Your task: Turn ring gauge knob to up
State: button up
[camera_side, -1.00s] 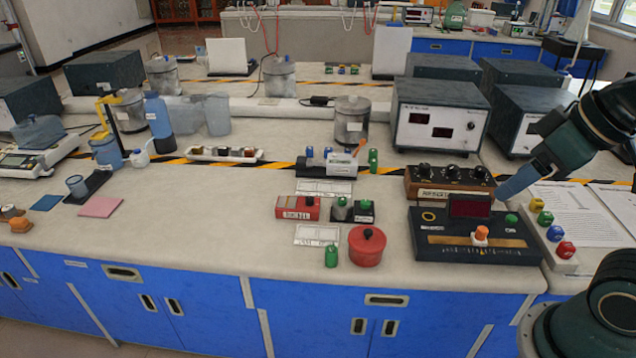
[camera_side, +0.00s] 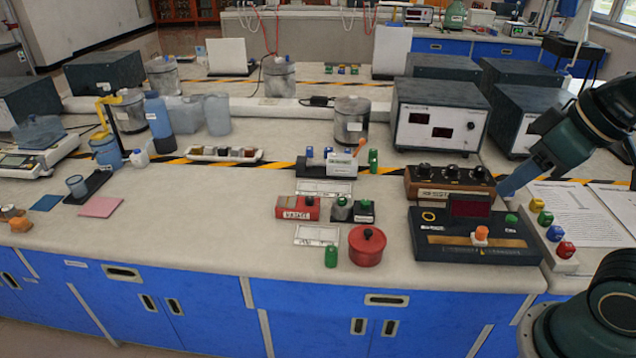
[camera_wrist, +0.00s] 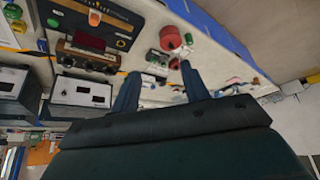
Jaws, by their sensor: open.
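A brown box (camera_side: 428,190) with three black knobs on top and a pale label on its front stands at the right of the bench. Its knobs are the middle one (camera_side: 452,172), one on each side. It also shows in the wrist view (camera_wrist: 88,57). I cannot read the label or tell which knob is the ring gauge knob, nor where its pointer faces. My gripper (camera_side: 503,190) is just right of the box, its blue fingers pointing down and left. In the wrist view my gripper (camera_wrist: 160,70) is open, with nothing between its fingers.
A dark panel (camera_side: 450,243) with a red display, yellow ring, orange slider knob (camera_side: 481,234) and green button lies in front of the box. A grey instrument (camera_side: 440,112) stands behind. A strip of coloured knobs (camera_side: 556,233) lies right. A red pot (camera_side: 367,247) is left.

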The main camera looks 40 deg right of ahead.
jog(key=w+d+r+n+g, duration=0.1)
jog(key=w+r+n+g, duration=0.15)
jog(key=w, duration=0.65)
jog(key=n+g, duration=0.3)
jog(key=n, duration=0.8)
send_over(366, 201)
notch_tip(366, 201, down, 16)
jog(key=f, duration=0.1)
jog(key=shift+a+r, duration=0.1)
jog(key=shift+r, duration=0.1)
jog(key=shift+f, duration=0.1)
notch_tip(366, 201, down, 14)
jog(key=shift+r, duration=0.25)
jog(key=c, duration=1)
